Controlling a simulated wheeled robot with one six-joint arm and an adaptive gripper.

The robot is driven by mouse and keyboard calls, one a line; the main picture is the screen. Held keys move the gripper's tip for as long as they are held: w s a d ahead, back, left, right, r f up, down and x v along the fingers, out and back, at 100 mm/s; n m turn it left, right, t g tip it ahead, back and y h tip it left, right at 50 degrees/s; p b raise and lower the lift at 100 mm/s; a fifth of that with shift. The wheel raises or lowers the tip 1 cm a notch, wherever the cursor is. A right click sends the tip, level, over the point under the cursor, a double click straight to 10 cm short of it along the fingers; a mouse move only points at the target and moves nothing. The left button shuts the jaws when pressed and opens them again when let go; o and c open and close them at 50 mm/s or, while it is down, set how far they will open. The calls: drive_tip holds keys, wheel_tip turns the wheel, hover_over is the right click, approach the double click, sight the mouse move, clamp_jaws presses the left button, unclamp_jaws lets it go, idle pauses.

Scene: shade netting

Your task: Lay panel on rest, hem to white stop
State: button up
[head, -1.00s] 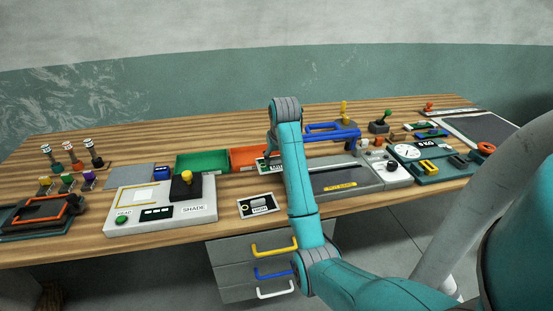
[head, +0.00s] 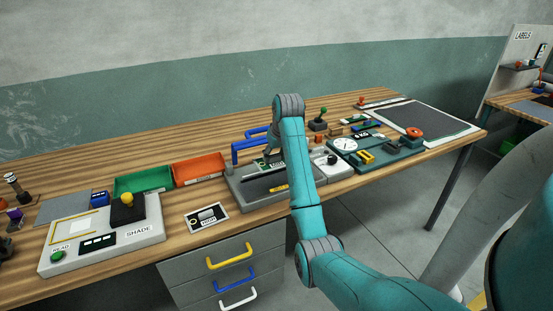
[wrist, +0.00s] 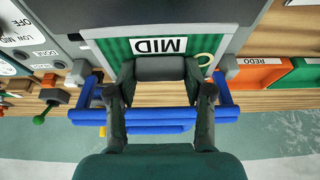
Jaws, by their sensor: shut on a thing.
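My gripper (head: 272,153) is partly behind my arm in the head view. In the wrist view my gripper (wrist: 160,70) is shut on the edge of a green striped panel (wrist: 118,50) with a grey border and a white MID label. In the head view only a small part of the panel (head: 271,163) shows, over the grey machine. Blue bars (wrist: 160,114) lie just beside the gripper in the wrist view. A dark grey surface with a pale border (head: 425,118) lies at the table's right end. I cannot tell for certain which part is the rest or its white stop.
The grey machine (head: 262,199) stands below my gripper. Green (head: 143,181) and orange (head: 199,170) trays, a HIGH card (head: 206,217) and the SHADE unit (head: 100,240) are to the left. A dial scale (head: 372,148) is to the right. Bare wood shows behind the trays.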

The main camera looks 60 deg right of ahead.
sight(277, 175)
drive_tip(key=shift+s+d+r, duration=0.1)
drive_tip(key=shift+s+d, duration=0.45)
drive_tip(key=shift+s, duration=0.05)
drive_tip(key=shift+f, duration=3.2)
drive_tip(key=shift+f, duration=0.3)
drive_tip(key=o, duration=1.2)
drive_tip(key=shift+r, duration=0.1)
